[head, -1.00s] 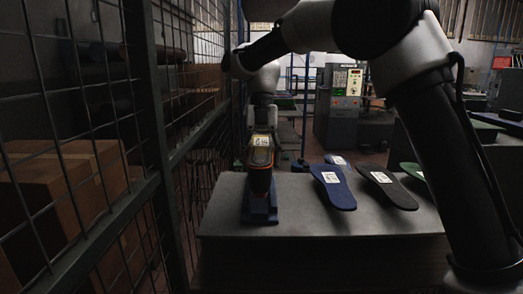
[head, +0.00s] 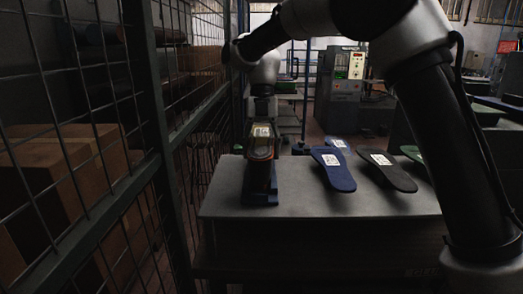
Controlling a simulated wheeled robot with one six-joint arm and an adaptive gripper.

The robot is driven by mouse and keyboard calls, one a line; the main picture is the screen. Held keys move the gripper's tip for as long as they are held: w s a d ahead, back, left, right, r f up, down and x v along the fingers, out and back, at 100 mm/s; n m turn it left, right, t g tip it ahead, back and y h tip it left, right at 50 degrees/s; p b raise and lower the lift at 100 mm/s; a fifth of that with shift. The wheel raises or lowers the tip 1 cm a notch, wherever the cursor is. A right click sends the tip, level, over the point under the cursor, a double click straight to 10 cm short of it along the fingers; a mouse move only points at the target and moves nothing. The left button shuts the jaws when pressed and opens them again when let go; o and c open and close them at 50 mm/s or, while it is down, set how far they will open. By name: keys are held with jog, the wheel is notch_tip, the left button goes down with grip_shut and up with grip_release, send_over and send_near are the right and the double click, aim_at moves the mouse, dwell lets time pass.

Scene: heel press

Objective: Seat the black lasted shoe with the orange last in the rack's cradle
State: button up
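The black lasted shoe (head: 262,154) with orange along its edge is at the left end of the table, its narrow end towards me. A pale label (head: 262,131) shows on its upper part. A blue-based stand with a dark upright (head: 260,197) stands right below it; this looks like the rack, and its cradle is hidden by the shoe. I cannot tell whether the shoe touches the cradle. My gripper (head: 263,111) points down directly above the shoe and meets its top in the picture. Its fingers are too dark and small to read.
The grey table (head: 330,204) has a clear front. A blue insole (head: 334,170), a dark one (head: 388,170) and a green one (head: 411,152) lie to the right. A wire mesh fence (head: 150,120) runs close on the left. A control cabinet (head: 342,85) stands behind.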

jog(key=shift+f, duration=0.5)
dwell(0.4)
jog(key=o, duration=1.3)
jog(key=v, duration=1.1)
jog(key=shift+r, duration=0.1)
jog(key=shift+w+r, duration=0.15)
jog(key=shift+r, duration=0.25)
